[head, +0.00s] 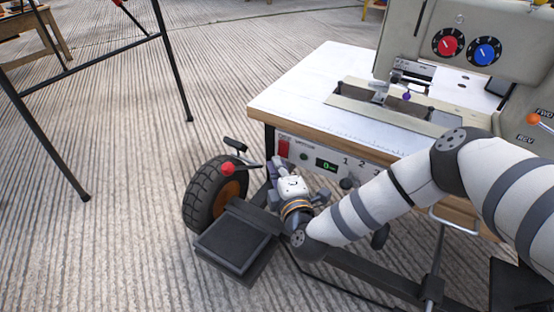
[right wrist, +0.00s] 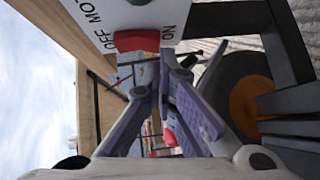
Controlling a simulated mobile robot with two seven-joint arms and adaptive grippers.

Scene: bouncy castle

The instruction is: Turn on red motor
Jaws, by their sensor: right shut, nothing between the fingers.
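The red motor switch (head: 283,148) sits at the left end of the white control panel under the sewing machine table. In the right wrist view the red switch (right wrist: 137,40) lies between printed OFF and ON labels, with part of a motor label beside them. My right gripper (head: 276,172) is just below and in front of the switch. Its purple-grey fingers (right wrist: 163,80) are shut with nothing between them. The tips appear close to the switch; whether they touch it I cannot tell. The switch's position is unclear. My left gripper is not in view.
The panel also has a green display (head: 327,164) and knobs. A red-balled lever (head: 228,168) and a black wheel (head: 213,195) stand left of the gripper. A black pedal (head: 236,242) lies below. The sewing machine (head: 460,45) stands on the table (head: 300,95). Floor at left is mostly free.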

